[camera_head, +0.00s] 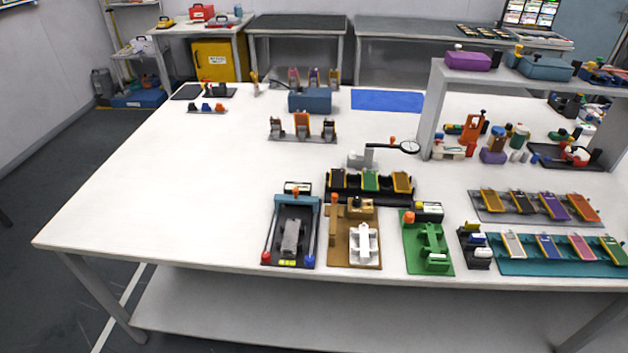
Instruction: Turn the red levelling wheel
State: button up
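A small red wheel (265,257) sits at the near left corner of a dark fixture (277,252) with a blue top bar (292,200). The fixture lies close to the table's front edge. A matching blue wheel (309,260) sits at its near right corner. A yellow-green strip (289,263) lies between the two wheels, too small to read. A grey part (291,237) sits in the middle of the fixture. My gripper is not in view.
A brown fixture (333,258) with a white part and a green fixture (413,258) stand to the right. Behind them are a black rack (370,195) and a dial gauge (409,147). The white table (170,200) is clear on the left.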

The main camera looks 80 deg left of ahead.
aim_at(266, 257)
jog(key=u, duration=2.4)
